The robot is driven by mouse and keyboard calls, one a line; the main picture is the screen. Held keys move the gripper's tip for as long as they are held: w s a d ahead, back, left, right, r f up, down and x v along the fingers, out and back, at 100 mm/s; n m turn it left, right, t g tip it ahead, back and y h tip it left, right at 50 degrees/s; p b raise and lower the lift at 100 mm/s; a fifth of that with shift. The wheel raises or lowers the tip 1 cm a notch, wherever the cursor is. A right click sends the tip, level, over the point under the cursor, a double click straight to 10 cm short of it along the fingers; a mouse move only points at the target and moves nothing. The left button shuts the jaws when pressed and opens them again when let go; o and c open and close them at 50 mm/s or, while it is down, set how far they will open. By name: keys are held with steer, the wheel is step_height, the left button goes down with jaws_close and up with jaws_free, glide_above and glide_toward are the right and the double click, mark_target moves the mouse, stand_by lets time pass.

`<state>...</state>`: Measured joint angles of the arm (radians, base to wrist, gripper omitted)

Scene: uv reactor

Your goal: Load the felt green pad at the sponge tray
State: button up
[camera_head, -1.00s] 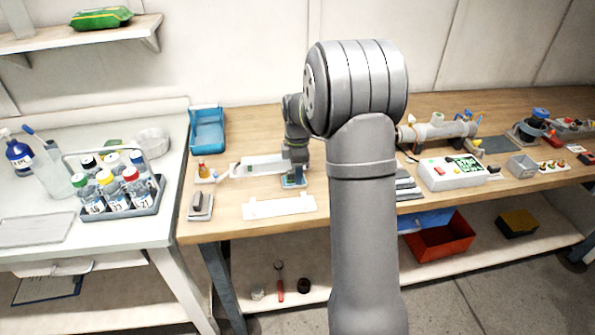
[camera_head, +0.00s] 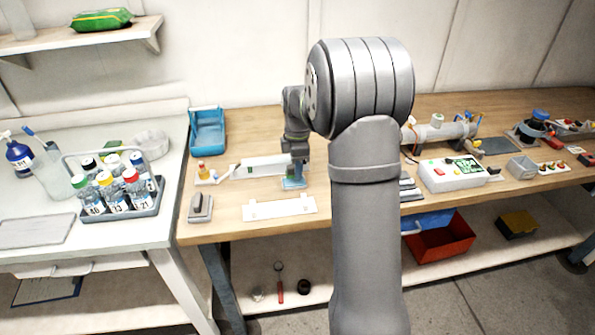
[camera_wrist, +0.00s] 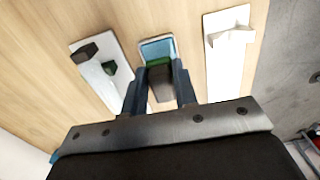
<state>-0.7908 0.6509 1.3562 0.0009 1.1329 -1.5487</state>
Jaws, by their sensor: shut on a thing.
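The sponge tray is a small light-blue tray (camera_head: 293,184) on the wooden bench, in front of my wrist. In the wrist view the tray (camera_wrist: 156,45) lies just beyond my fingertips. My gripper (camera_wrist: 162,67) is shut on the green pad (camera_wrist: 154,62), which shows as a green strip between the dark fingertips with a grey part below it. The pad is at the tray's near side; whether it touches the tray floor I cannot tell. In the head view my gripper (camera_head: 296,168) is small, and the pad cannot be made out there.
A long white fixture (camera_head: 262,167) stands left of the tray, and a flat white plate (camera_head: 279,207) lies in front. A blue bin (camera_head: 207,132) is behind to the left. A white control box (camera_head: 452,173) stands to the right. Bare wood shows around the tray.

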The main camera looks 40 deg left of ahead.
steer(key=shift+r, duration=2.25)
steer(key=w+d+m, duration=0.5)
steer(key=w+d, duration=0.3)
steer(key=d, duration=0.5)
steer(key=w+d+m, duration=0.6)
steer(key=w+d, duration=0.2)
steer(key=d, duration=0.6)
steer(key=w+d+m, duration=0.5)
steer(key=w+d, duration=0.3)
steer(key=d, duration=0.5)
steer(key=shift+w+d+f+m, duration=0.1)
steer(key=shift+w+d+m, duration=0.05)
steer(key=shift+m, duration=0.15)
steer(key=s+d+f+m, duration=0.3)
steer(key=d+f, duration=0.1)
steer(key=d, duration=0.3)
steer(key=s+a+f+m, duration=0.3)
steer(key=s+f, duration=0.3)
steer(key=f, duration=0.2)
steer(key=s+a+f+m, duration=0.3)
steer(key=s+f+m, duration=0.1)
steer(key=s+f, duration=0.3)
step_height(320, 180, down, 2)
steer(key=shift+s+f, duration=0.1)
steer(key=shift+s, duration=0.15)
